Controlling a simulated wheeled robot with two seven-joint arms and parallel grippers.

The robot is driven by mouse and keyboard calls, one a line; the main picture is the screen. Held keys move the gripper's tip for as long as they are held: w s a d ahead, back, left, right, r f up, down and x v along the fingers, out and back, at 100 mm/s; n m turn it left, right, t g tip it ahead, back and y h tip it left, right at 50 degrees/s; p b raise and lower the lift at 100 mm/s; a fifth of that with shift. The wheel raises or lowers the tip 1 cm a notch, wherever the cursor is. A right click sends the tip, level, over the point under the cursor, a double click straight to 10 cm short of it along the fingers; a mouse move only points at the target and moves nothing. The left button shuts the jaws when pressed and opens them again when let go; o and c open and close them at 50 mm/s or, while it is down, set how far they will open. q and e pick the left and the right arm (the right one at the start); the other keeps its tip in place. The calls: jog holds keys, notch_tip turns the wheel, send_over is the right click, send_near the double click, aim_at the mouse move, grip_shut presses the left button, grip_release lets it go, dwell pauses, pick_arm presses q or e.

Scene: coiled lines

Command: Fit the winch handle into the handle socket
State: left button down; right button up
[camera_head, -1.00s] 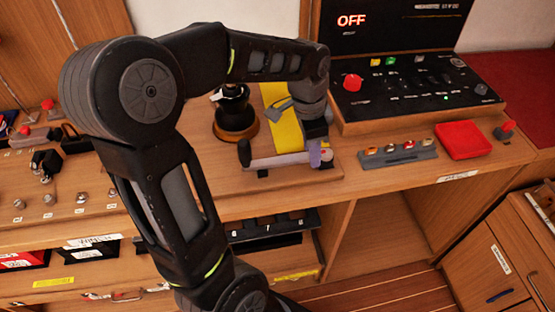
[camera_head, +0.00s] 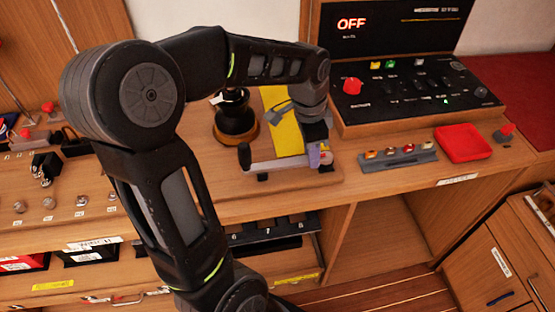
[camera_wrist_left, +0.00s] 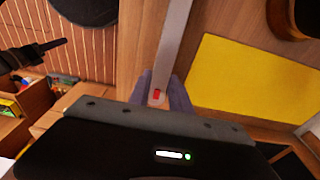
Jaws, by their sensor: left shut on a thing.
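The winch handle (camera_head: 278,163) is a pale grey bar with a dark grip at its left end, low over the wooden counter in front of the winch. My left gripper (camera_head: 318,155) is shut on its right end. In the left wrist view the bar (camera_wrist_left: 174,40) runs up from between the fingers of my left gripper (camera_wrist_left: 160,92), with a red mark at the held end. The winch (camera_head: 235,118), a black drum on a brass-coloured base, stands behind the handle. I cannot make out the handle socket clearly. My right gripper is not in view.
A yellow mat (camera_head: 283,122) lies just behind the held handle. A control panel (camera_head: 405,92) stands behind to the right. A grey strip of buttons (camera_head: 398,158) and a red tray (camera_head: 463,143) lie right of the gripper. An open shelf (camera_head: 375,240) is below.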

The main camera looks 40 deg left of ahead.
pick_arm(q)
jog(key=shift+r+p, duration=0.35)
jog(key=shift+r, duration=0.1)
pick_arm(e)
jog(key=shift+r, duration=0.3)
